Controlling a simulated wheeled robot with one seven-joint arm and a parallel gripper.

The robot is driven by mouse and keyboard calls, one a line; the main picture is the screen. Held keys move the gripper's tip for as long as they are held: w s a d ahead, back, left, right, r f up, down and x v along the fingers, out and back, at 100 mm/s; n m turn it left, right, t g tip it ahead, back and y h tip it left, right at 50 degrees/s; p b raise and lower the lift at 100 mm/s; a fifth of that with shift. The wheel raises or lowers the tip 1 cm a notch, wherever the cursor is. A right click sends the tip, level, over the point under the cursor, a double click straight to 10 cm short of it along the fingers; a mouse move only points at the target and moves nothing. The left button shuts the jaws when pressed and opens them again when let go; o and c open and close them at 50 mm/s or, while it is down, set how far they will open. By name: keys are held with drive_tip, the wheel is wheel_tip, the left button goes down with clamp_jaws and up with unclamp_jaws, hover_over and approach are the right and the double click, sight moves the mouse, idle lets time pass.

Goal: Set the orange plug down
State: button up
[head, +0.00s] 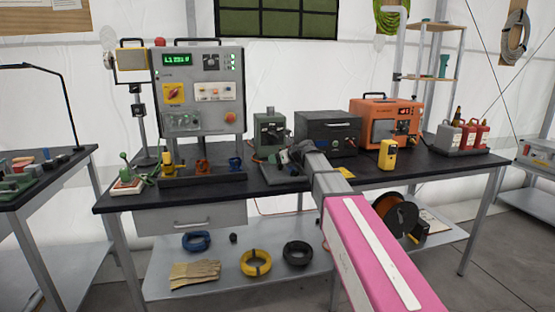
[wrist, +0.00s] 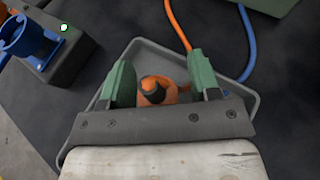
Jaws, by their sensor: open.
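The orange plug (wrist: 155,91) shows in the wrist view, sitting in a shallow grey tray (wrist: 222,64). My gripper (wrist: 160,80) is open, with one green finger on each side of the plug. Small gaps seem to show between the fingers and the plug. The near part of the plug is hidden by the dark gripper body. In the head view my gripper (head: 290,155) is low over the workbench, and the plug there is hidden by my arm.
A dark rack (head: 203,178) with yellow, orange and blue fittings stands to the left; its blue one (wrist: 33,38) is near my gripper. A green machine (head: 270,132) stands behind. Orange (wrist: 178,24) and blue (wrist: 245,45) cables run beyond the tray.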

drive_tip(key=shift+r, duration=0.15)
drive_tip(key=v, duration=1.1)
drive_tip(key=shift+s+d+r, duration=0.25)
drive_tip(key=shift+d, duration=0.05)
idle(0.9)
